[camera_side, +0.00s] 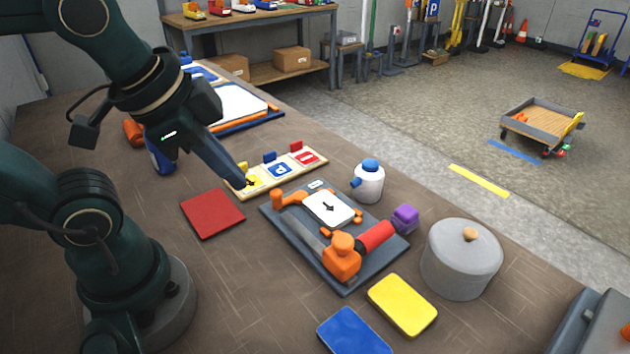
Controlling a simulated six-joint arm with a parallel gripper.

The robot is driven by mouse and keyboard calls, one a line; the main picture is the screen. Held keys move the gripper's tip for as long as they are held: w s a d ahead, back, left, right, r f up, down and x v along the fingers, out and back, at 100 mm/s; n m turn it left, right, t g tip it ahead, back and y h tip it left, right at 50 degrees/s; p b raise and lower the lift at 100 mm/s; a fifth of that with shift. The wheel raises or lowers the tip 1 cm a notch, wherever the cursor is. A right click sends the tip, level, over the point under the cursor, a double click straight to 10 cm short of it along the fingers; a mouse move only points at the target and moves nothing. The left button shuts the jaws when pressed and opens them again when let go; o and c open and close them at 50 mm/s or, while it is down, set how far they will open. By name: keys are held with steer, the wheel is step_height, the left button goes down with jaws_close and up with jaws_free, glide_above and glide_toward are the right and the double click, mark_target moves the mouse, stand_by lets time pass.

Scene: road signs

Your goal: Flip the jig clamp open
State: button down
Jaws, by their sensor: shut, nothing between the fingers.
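The jig (283,241) is a dark grey plate lying on the workbench in the side view. On it is a clamp (341,257) with an orange body and a red grip at its right; whether it is open or closed I cannot tell. A white sign with a black arrow (329,208) lies on the plate behind the clamp. My gripper (241,183) is shut and empty. It points down and right, near the yellow end of the sign rack, behind and left of the jig. The exact gap between fingertips and rack is unclear.
A sign rack (291,166) stands behind the jig, with a white bottle (368,184) to its right. A purple block (404,218) touches or nears the jig's right edge. A grey lidded pot (461,259) stands right. Red (212,213), yellow (402,306) and blue (355,333) plates lie around.

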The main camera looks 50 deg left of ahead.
steer(key=w+m+g+y, duration=0.1)
steer(key=w+m+g, duration=0.1)
steer(key=w+m, duration=0.2)
steer(key=w+d+f+m+g+y, duration=0.1)
steer(key=w+m, duration=0.4)
steer(key=m, duration=0.5)
steer(key=shift+d+f+m+g+y, duration=0.15)
steer(key=shift+f+m+g+y, duration=0.2)
steer(key=shift+g, duration=0.45)
steer(key=shift+w, duration=0.1)
glide_toward(290, 195)
steer(key=s+d+f, duration=0.2)
steer(key=d, duration=0.1)
steer(key=s+d+f, duration=0.1)
steer(key=s+d, duration=0.1)
steer(key=shift+s, duration=0.1)
steer(key=a, duration=0.2)
steer(key=a+f, duration=0.1)
steer(key=shift+w, duration=0.3)
steer(key=shift+w+a+f, duration=0.1)
steer(key=shift+a, duration=0.4)
